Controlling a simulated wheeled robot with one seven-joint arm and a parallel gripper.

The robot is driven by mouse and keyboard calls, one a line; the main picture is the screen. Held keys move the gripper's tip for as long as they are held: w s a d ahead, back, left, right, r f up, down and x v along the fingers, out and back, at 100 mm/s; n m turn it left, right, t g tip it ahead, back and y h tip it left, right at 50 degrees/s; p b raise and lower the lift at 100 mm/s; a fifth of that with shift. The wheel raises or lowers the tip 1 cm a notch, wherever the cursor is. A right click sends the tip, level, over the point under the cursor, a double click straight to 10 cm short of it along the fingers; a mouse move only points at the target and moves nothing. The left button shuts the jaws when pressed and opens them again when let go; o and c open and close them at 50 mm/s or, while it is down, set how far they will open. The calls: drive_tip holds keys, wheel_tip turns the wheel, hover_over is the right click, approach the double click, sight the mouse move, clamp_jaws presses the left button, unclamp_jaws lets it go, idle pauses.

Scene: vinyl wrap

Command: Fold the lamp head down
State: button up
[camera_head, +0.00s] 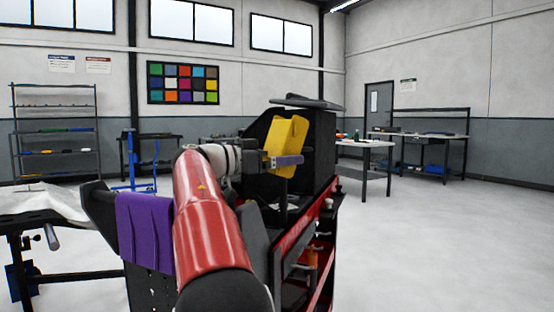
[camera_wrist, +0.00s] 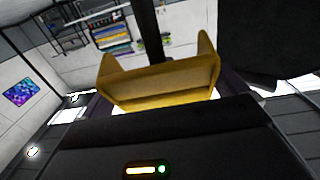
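My gripper (camera_head: 285,161) reaches over the red and black cart, at a yellow part (camera_head: 288,132) that stands upright. In the wrist view the yellow part (camera_wrist: 160,88) is a shallow channel with raised sides, just beyond my gripper's black body. I cannot tell whether my fingers touch it or whether they are open or shut; they are mostly hidden. A flat black slab (camera_head: 308,102) sits tilted at the top of the cart's black upright panel (camera_head: 320,145). I cannot tell whether the lamp head is this slab or the yellow part.
The red cart (camera_head: 305,235) has open shelves below. A purple cloth-like sheet (camera_head: 145,230) hangs at its left. A table with a pale sheet (camera_head: 45,205) stands at the far left. Tables (camera_head: 365,150) stand behind at right. The floor at right (camera_head: 440,240) is clear.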

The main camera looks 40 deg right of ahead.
drive_tip(key=shift+w+a+f, duration=0.1)
drive_tip(key=shift+w+a, duration=0.05)
drive_tip(key=shift+w+a, duration=0.15)
drive_tip(key=shift+a, duration=0.2)
drive_tip(key=v, duration=0.6)
drive_tip(key=shift+a, duration=0.4)
